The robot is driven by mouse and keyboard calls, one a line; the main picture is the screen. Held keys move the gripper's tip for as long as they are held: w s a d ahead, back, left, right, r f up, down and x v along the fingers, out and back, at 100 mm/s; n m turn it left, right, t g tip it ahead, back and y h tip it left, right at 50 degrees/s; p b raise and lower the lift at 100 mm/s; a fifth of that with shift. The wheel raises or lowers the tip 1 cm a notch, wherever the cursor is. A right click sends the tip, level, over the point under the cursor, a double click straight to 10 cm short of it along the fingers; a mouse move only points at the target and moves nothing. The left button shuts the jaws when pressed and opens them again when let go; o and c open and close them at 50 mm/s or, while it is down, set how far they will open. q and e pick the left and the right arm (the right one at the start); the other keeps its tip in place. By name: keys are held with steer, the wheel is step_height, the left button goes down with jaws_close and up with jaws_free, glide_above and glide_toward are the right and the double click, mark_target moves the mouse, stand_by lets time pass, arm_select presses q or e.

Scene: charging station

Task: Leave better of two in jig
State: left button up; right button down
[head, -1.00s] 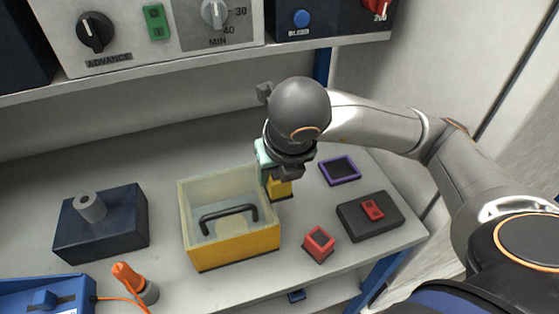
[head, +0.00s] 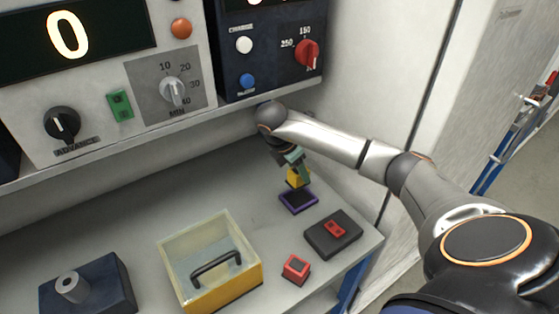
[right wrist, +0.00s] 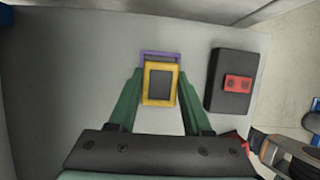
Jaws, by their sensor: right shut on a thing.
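My right gripper (head: 295,170) is shut on a yellow block (head: 298,180) with a dark face, which shows between its green fingers in the right wrist view (right wrist: 160,83). The block is held over or just behind a purple-rimmed dark square (head: 298,202); I cannot tell whether they touch. Which of these is the jig is not clear. My left gripper is out of view.
A clear-walled box with a yellow base (head: 237,287) and black handle stands left of the red block. A dark block (head: 108,288) bearing a grey cylinder (head: 72,286) is farther left. Control panels hang above the back of the table (head: 150,218). The back middle is clear.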

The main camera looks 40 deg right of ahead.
steer(key=shift+s+d+f, duration=0.1)
steer(key=shift+d, duration=0.2)
steer(key=shift+f, duration=0.1)
steer(key=shift+f+b, duration=0.3)
steer(key=shift+b, duration=0.05)
steer(key=shift+f+b, duration=2.15)
steer(key=shift+f, duration=0.8)
steer(key=shift+c, duration=1.3)
jaws_free()
steer(key=shift+a, duration=0.1)
